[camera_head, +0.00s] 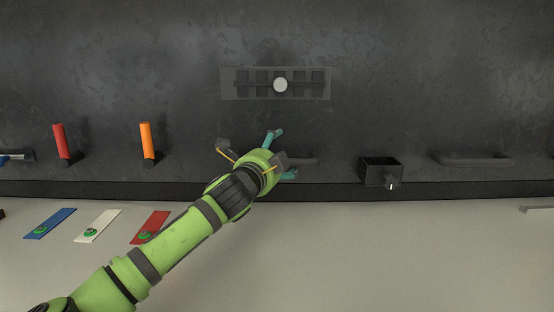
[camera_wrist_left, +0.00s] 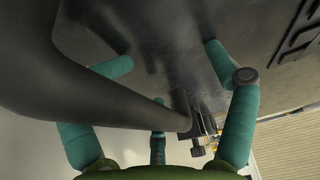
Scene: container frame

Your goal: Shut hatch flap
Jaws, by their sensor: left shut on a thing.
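A long dark panel (camera_head: 400,60) fills the back of the head view. I cannot make out the edges of the hatch flap in it. A dark bar handle (camera_head: 306,161) sits low on the panel, partly hidden by my left gripper (camera_head: 282,155). That gripper has green and teal fingers and is shut on the handle, with one fingertip above it and one below. In the left wrist view a thick dark bar (camera_wrist_left: 80,85) runs between the teal fingers. My right gripper is not in view.
A similar handle (camera_head: 473,159) and a small open dark box (camera_head: 380,165) are to the right. A red lever (camera_head: 61,141) and an orange lever (camera_head: 147,140) stand at left. Blue, white and red plates lie on the pale surface (camera_head: 400,260).

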